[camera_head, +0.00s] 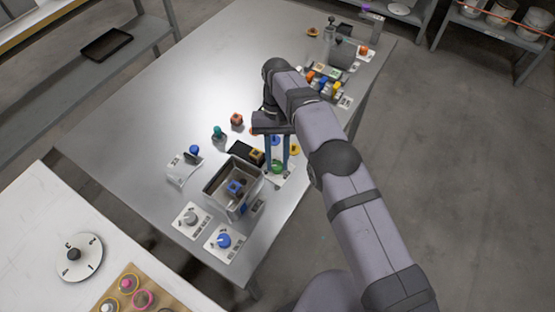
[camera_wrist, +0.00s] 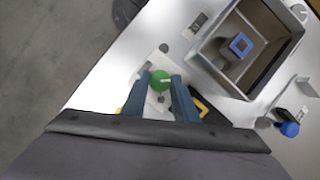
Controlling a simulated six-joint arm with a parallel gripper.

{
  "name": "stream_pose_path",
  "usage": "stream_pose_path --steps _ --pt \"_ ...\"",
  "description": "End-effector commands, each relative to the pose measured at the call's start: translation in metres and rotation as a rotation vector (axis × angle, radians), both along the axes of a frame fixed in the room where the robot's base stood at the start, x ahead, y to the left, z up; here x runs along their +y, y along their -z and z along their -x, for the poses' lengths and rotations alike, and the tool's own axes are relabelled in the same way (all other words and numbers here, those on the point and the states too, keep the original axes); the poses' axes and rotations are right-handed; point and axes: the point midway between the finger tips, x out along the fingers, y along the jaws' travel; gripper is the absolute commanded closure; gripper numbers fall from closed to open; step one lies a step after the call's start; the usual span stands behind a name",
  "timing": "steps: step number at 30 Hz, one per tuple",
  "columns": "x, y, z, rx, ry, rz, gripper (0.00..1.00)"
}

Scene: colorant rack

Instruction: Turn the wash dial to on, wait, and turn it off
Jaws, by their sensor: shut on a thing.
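My gripper (camera_head: 279,160) points down at the near-right part of the metal table, with its blue fingers around a green round knob (camera_head: 277,169). In the wrist view my gripper (camera_wrist: 160,84) has one finger on each side of the green knob (camera_wrist: 161,78), closed on it. The knob has a pale pointer line and sits on a white plate (camera_head: 284,180). The plate's label is too small to read, so I cannot confirm by text that this is the wash dial. The fingers hide part of the knob.
An open grey bin (camera_head: 212,185) with a blue square ring (camera_head: 236,187) inside stands left of my gripper. A blue dial (camera_head: 224,240) and a grey dial (camera_head: 190,217) sit on plates near the front edge. A black-and-yellow item (camera_head: 246,153) lies close behind the bin.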

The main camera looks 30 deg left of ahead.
Motion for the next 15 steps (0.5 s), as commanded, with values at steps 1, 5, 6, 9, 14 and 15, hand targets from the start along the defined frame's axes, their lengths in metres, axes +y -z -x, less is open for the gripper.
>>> stream_pose_path --steps 1,5,6,9,14,15 --pt "0.0004 0.0002 0.0000 -0.001 -0.013 -0.001 0.96" --pt "0.0007 -0.0003 0.0000 -0.002 -0.035 -0.001 0.96" --pt "0.0007 -0.0004 0.0000 -0.001 -0.039 -0.002 0.96" --pt "0.0007 -0.0005 0.0000 -0.001 -0.043 -0.002 0.96" --pt "0.0006 -0.0006 0.0001 -0.001 -0.043 -0.002 0.96" --pt "0.0006 -0.0006 0.0001 -0.001 -0.043 -0.002 0.96"
